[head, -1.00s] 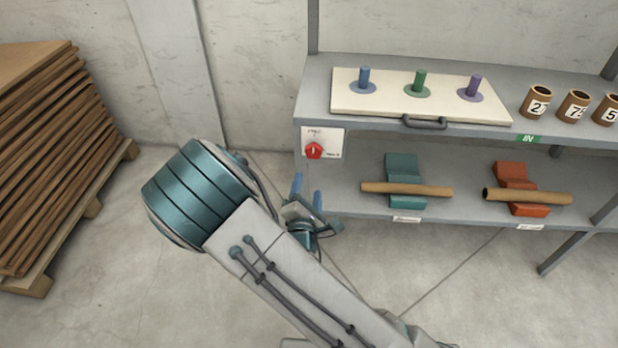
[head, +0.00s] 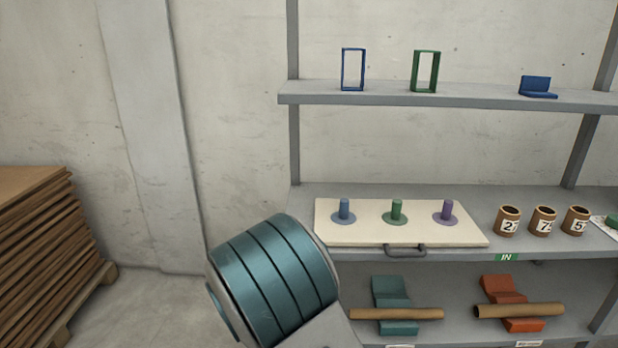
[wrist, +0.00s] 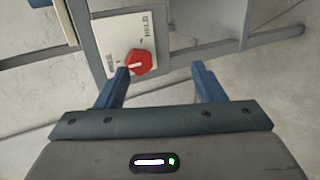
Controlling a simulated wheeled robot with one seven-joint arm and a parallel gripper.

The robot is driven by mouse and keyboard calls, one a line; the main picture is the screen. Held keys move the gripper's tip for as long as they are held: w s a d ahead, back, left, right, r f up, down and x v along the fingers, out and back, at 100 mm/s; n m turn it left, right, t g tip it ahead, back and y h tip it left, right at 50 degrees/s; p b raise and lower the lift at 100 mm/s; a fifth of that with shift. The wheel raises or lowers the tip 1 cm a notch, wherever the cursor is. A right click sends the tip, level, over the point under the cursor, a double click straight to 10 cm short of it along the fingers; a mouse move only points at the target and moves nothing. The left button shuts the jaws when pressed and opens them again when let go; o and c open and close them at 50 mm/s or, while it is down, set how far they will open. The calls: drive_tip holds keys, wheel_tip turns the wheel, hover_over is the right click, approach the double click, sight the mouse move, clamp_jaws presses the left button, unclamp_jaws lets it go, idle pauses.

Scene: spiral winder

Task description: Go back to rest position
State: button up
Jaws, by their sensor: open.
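My gripper (wrist: 160,88) shows in the wrist view with its two blue fingers spread apart and nothing between them. Beyond the left finger is a red knob (wrist: 140,62) on a white plate (wrist: 112,35) fixed to the shelf's side. The picture does not settle whether the finger touches the knob. In the head view my teal arm joint shows at the bottom, and my gripper is out of frame.
A grey shelf rack (head: 300,192) stands to the right. It holds a cream board (head: 365,235) with three coloured pegs, brown numbered cups (head: 508,222), and brown tubes (head: 395,314) on teal and orange holders. Stacked brown sheets (head: 35,240) stand at the left.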

drive_tip(key=s+d+r+m+g+y+p, duration=0.25)
drive_tip(key=s+r+m+p, duration=0.2)
drive_tip(key=r, duration=0.45)
drive_tip(key=s+d+r+m+g+y+p, duration=0.1)
drive_tip(key=s+d+r+m+g+p, duration=0.25)
drive_tip(key=r+m, duration=0.4)
drive_tip(key=s+d+r+m+g+h+p, duration=0.2)
drive_tip(key=s+d+r+m+g+p, duration=0.1)
drive_tip(key=s+d+r, duration=0.6)
drive_tip(key=s+r+m+g, duration=0.1)
drive_tip(key=s+r+m, duration=0.1)
drive_tip(key=s+r, duration=0.1)
drive_tip(key=shift+s+d+r+p, duration=0.35)
drive_tip(key=shift+s+p, duration=0.05)
drive_tip(key=shift+s, duration=0.3)
